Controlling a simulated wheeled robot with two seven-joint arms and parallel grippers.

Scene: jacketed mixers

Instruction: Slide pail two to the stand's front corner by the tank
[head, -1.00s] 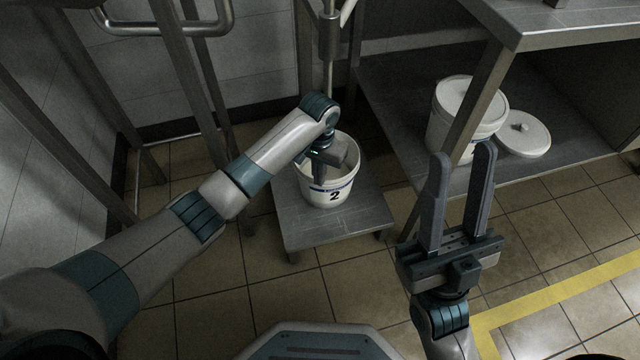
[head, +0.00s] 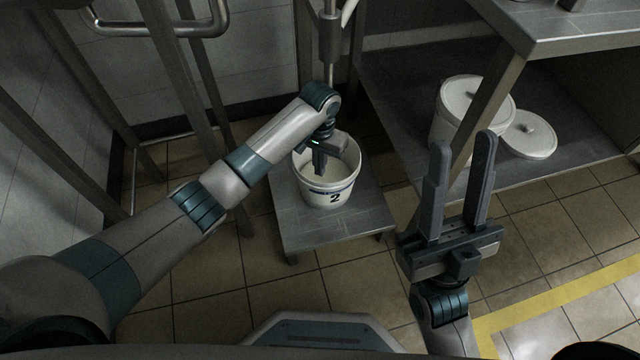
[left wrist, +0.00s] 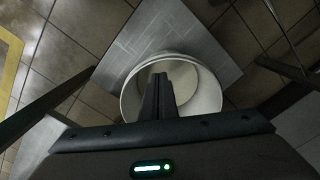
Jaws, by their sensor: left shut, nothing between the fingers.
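Pail two (head: 318,196), a white open bucket marked with a dark 2, stands upright on the low grey stand (head: 325,232), set back from its front edge. My left gripper (head: 319,170) is shut and empty, with its fingers reaching down into the pail's mouth. In the left wrist view, the fingers (left wrist: 158,90) overlap the pail's opening (left wrist: 210,92), and bare stand top (left wrist: 165,35) shows beyond it. I cannot tell whether the fingers touch the pail's wall. My right gripper (head: 463,150) is open and empty, right of the stand. I cannot make out the tank for certain.
A vertical pipe (head: 329,45) comes down behind the pail. Metal legs (head: 190,95) stand at the left. A steel bench's lower shelf (head: 400,90) at the right holds a lidded white bucket (head: 470,98) and a loose lid (head: 530,135). Tiled floor before the stand is clear.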

